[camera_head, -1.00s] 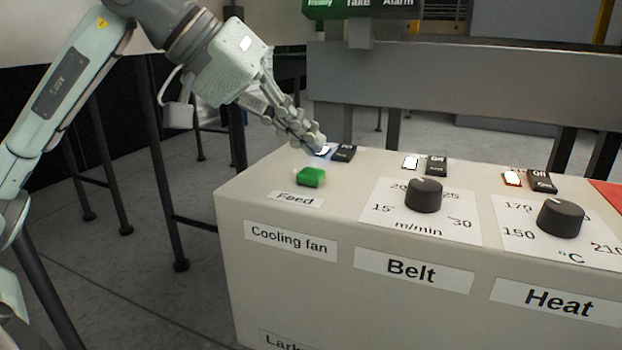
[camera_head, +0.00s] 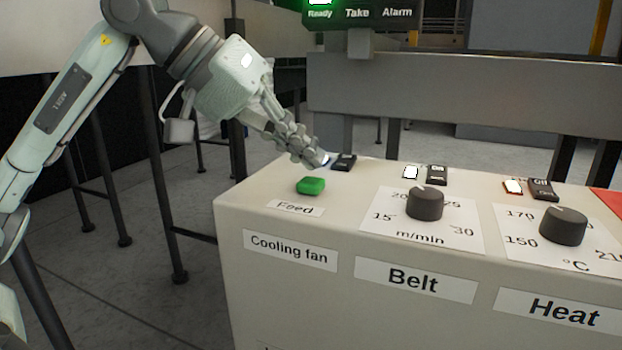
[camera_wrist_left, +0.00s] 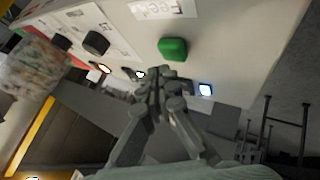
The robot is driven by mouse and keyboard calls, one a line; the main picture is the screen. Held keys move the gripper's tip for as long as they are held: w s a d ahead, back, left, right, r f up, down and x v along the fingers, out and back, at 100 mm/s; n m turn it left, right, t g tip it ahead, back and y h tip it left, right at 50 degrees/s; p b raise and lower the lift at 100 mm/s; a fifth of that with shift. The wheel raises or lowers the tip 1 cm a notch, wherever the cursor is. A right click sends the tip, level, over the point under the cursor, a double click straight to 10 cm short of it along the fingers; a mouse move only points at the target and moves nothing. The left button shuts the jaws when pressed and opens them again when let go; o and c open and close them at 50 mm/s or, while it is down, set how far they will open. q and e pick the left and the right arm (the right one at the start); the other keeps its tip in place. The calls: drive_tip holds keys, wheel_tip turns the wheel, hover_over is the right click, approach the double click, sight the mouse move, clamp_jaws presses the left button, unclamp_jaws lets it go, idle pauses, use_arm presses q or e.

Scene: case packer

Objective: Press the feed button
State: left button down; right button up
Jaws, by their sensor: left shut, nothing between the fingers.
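The green feed button (camera_head: 311,186) sits on top of the beige control panel (camera_head: 250,200), behind the "Feed" label (camera_head: 296,208). My left gripper (camera_head: 322,161) is shut and empty. Its fingertips are just behind the button in the head view, near the lit cooling fan switch, which they partly hide. In the left wrist view the green button (camera_wrist_left: 173,48) shows beyond the shut fingertips (camera_wrist_left: 163,75), apart from them in the picture. The lit switch (camera_wrist_left: 205,90) is to their right. My right gripper is not in view.
A black "Off" switch (camera_head: 344,162) stands right beside the fingertips. The belt knob (camera_head: 424,203) and heat knob (camera_head: 563,225) stand farther right, each with switches behind. A status sign (camera_head: 357,13) hangs above, with "Ready" lit green.

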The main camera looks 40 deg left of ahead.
use_arm(q)
drive_tip(key=shift+f, duration=0.15)
idle(0.7)
drive_tip(key=shift+f+b, duration=0.25)
drive_tip(key=shift+b, duration=0.25)
